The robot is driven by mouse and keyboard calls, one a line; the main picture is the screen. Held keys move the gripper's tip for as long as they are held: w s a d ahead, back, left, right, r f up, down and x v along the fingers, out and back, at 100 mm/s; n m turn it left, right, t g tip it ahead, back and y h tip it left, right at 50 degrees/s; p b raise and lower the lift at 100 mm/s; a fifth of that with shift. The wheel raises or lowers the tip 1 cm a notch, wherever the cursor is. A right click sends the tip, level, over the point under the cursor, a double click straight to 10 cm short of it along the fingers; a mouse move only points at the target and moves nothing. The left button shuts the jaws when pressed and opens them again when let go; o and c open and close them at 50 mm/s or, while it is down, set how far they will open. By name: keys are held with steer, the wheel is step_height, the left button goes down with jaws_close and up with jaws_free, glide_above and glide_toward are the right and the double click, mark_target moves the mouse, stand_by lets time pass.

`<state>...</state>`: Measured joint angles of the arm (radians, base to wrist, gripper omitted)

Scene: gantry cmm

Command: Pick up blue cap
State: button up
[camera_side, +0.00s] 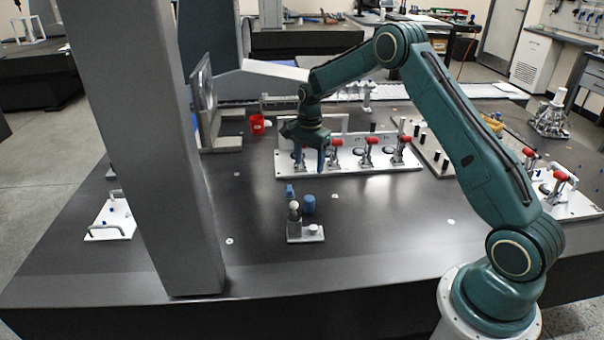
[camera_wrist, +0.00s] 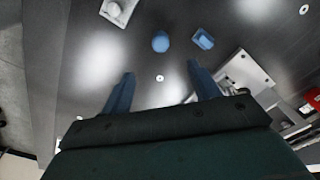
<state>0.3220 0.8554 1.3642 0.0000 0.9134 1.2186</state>
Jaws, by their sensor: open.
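A round blue piece that looks like the blue cap (camera_side: 309,204) stands on the dark table. It shows in the wrist view (camera_wrist: 160,41) as a disc beyond the fingertips, roughly between their lines. A smaller, blocky blue piece (camera_side: 290,191) is close beside it, and in the wrist view (camera_wrist: 203,39) it is to the right of the round one. My gripper (camera_side: 309,168) points down above the table, behind the blue pieces in the side view. Its blue fingers (camera_wrist: 160,74) are apart with nothing between them, clear of both pieces.
A small grey fixture with a ball-topped post (camera_side: 294,211) stands just in front of the blue pieces. A white plate with red-handled clamps (camera_side: 385,163) lies behind. A red cup (camera_side: 257,124) is at the back left. A thick grey column stands at left.

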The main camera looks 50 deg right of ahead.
mark_target(309, 197)
steer(key=shift+w+d+f, duration=0.1)
steer(key=shift+f, duration=2.35)
steer(key=shift+d+f, duration=0.1)
steer(key=shift+f, duration=2.35)
steer(key=shift+f, duration=2.55)
steer(key=c, duration=1)
